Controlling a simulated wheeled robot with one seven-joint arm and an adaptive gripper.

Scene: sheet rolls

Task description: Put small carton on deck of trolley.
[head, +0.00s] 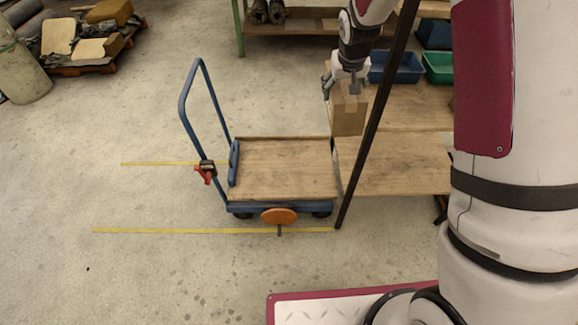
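The small carton (347,117) is a brown cardboard box in the upper middle of the head view. My gripper (347,88) points down over it, with its fingers on either side of the carton's upper part, shut on it. The carton appears near the left edge of the wooden workbench; whether it touches anything below, I cannot tell. The trolley's deck (283,168) is a bare wooden platform on a blue frame, left of and below the carton in the picture. The trolley's blue handle (192,100) rises at its left end.
A wooden bench (395,165) adjoins the trolley's right end. Blue (398,67) and green (438,68) bins stand behind it. A dark pole (375,120) crosses in front of the bench. Yellow lines (180,230) mark the floor. A loaded pallet (85,62) lies back left. Floor left of the trolley is clear.

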